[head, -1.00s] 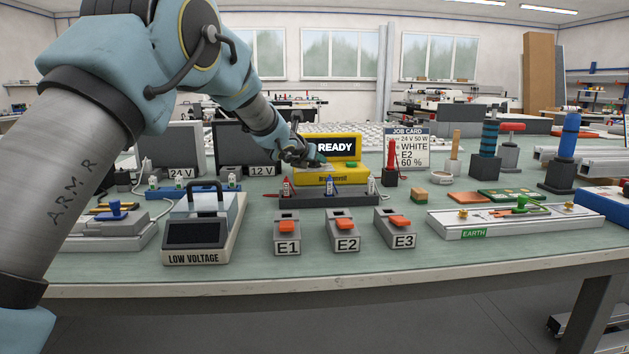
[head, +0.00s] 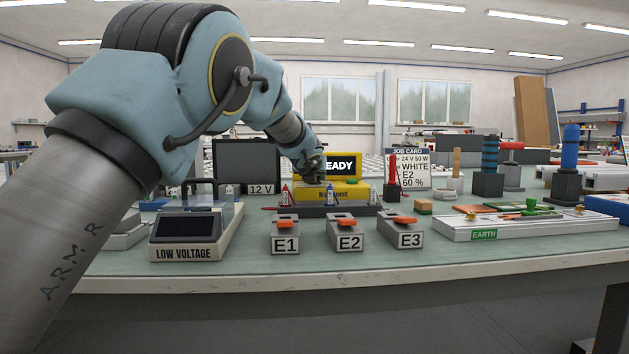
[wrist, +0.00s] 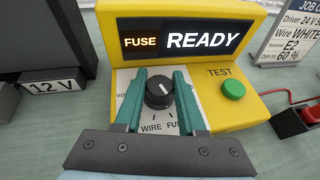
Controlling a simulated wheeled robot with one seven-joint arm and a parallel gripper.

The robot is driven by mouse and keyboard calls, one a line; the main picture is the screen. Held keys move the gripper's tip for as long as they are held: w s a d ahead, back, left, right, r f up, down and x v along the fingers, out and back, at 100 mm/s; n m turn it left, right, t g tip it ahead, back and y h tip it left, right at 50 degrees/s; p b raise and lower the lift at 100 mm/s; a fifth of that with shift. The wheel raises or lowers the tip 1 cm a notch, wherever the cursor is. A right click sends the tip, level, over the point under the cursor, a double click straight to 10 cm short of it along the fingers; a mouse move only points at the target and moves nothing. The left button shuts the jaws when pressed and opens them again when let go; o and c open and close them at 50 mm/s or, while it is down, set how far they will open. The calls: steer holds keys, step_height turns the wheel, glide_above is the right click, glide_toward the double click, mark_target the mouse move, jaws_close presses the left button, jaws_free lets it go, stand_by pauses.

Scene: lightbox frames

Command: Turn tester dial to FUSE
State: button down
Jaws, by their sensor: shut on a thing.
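The yellow tester (wrist: 240,98) stands on the bench, and its display (wrist: 185,40) reads "FUSE READY" in the wrist view. It also shows in the head view (head: 358,190), partly behind my arm. The black dial (wrist: 158,94) sits on a pale plate; "WIRE" and a partly covered "FU…" label show below it. A white pointer mark shows on the dial, but I cannot tell exactly which label it faces. My gripper (wrist: 160,76) has its teal fingers shut on the dial, one on each side. A green TEST button (wrist: 233,90) is right of the dial.
Switch boxes E1 (head: 285,238), E2 (head: 345,238) and E3 (head: 402,234) stand in front of the tester. A LOW VOLTAGE box (head: 190,240) stands left. The job card (head: 408,170) and a red-handled tool (head: 392,175) stand to the right.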

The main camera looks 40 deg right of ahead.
steer(key=c, duration=0.5)
jaws_free()
steer(key=b+v, duration=0.2)
steer(key=v, duration=0.8)
steer(key=shift+s+a, duration=0.25)
steer(key=shift+a, duration=0.05)
steer(key=shift+r, duration=0.1)
